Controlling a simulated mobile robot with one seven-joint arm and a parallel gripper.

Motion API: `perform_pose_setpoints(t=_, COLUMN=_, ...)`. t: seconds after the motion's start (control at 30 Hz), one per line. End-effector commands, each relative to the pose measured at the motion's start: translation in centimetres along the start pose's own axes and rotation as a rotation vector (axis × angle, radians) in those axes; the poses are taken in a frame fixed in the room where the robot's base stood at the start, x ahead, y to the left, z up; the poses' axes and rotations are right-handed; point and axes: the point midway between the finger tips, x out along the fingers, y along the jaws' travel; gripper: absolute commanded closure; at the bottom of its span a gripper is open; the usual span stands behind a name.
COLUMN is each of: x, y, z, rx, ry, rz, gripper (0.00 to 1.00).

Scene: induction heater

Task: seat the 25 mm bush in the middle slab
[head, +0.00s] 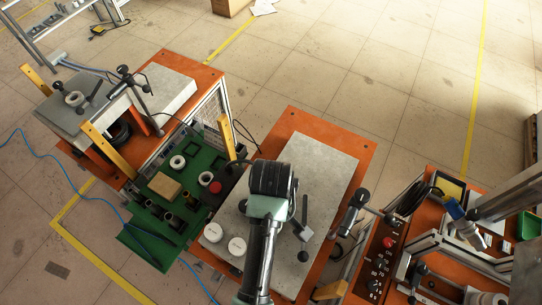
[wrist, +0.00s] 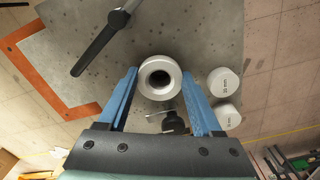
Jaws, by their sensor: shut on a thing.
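In the wrist view, my gripper (wrist: 160,76) is shut on a pale, round bush (wrist: 147,90) with a dark bore, held between the blue fingertips. The bush is over the grey top of the middle slab (wrist: 155,35); I cannot tell whether it touches it. Its size mark is not visible. In the head view, the middle slab (head: 322,155) lies on an orange table. My dark wrist and arm are over it and hide the gripper and bush.
Two white lettered discs (head: 213,232) lie on the slab, beside my right finger in the wrist view (wrist: 223,82). A black-handled clamp (head: 304,230) stands on the slab. A green tray (head: 150,221) with rings and a red button (head: 215,187) are left. A control panel (head: 376,268) is right.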

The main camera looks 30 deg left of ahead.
Motion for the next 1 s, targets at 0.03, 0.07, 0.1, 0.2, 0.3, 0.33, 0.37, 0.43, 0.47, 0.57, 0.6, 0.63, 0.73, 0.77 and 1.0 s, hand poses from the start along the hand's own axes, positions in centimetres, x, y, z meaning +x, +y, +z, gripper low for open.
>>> perform_pose_setpoints(t=0.03, x=0.0, y=0.0, z=0.0, rx=-0.001, ry=0.001, rz=0.001, gripper=0.99)
perform_pose_setpoints(t=0.07, x=0.0, y=0.0, z=0.0, rx=-0.001, ry=0.001, rz=0.001, gripper=0.99)
perform_pose_setpoints(t=0.1, x=0.0, y=0.0, z=0.0, rx=-0.001, ry=0.001, rz=0.001, gripper=0.99)
perform_pose_setpoints(t=0.2, x=0.0, y=0.0, z=0.0, rx=0.000, ry=0.001, rz=0.001, gripper=0.99)
perform_pose_setpoints(t=0.3, x=0.0, y=0.0, z=0.0, rx=0.000, ry=0.001, rz=0.001, gripper=0.99)
perform_pose_setpoints(t=0.33, x=0.0, y=0.0, z=0.0, rx=0.000, ry=0.001, rz=0.001, gripper=0.99)
perform_pose_setpoints(t=0.37, x=0.1, y=0.0, z=0.0, rx=0.000, ry=0.001, rz=0.001, gripper=0.99)
perform_pose_setpoints(t=0.43, x=0.2, y=0.0, z=0.0, rx=0.000, ry=0.001, rz=0.000, gripper=0.99)
perform_pose_setpoints(t=0.47, x=0.3, y=0.0, z=0.0, rx=0.000, ry=0.001, rz=0.000, gripper=0.99)
perform_pose_setpoints(t=0.57, x=0.7, y=0.0, z=0.0, rx=0.000, ry=0.000, rz=0.000, gripper=0.99)
perform_pose_setpoints(t=0.6, x=0.8, y=0.0, z=0.0, rx=0.000, ry=0.000, rz=0.000, gripper=0.99)
perform_pose_setpoints(t=0.63, x=0.9, y=0.0, z=0.0, rx=0.000, ry=0.000, rz=0.000, gripper=0.99)
perform_pose_setpoints(t=0.73, x=1.2, y=0.0, z=0.0, rx=0.000, ry=0.000, rz=0.000, gripper=0.99)
perform_pose_setpoints(t=0.77, x=1.2, y=0.0, z=0.0, rx=0.000, ry=0.000, rz=0.000, gripper=0.99)
perform_pose_setpoints(t=1.0, x=1.5, y=0.0, z=0.0, rx=0.000, ry=0.001, rz=0.000, gripper=0.99)
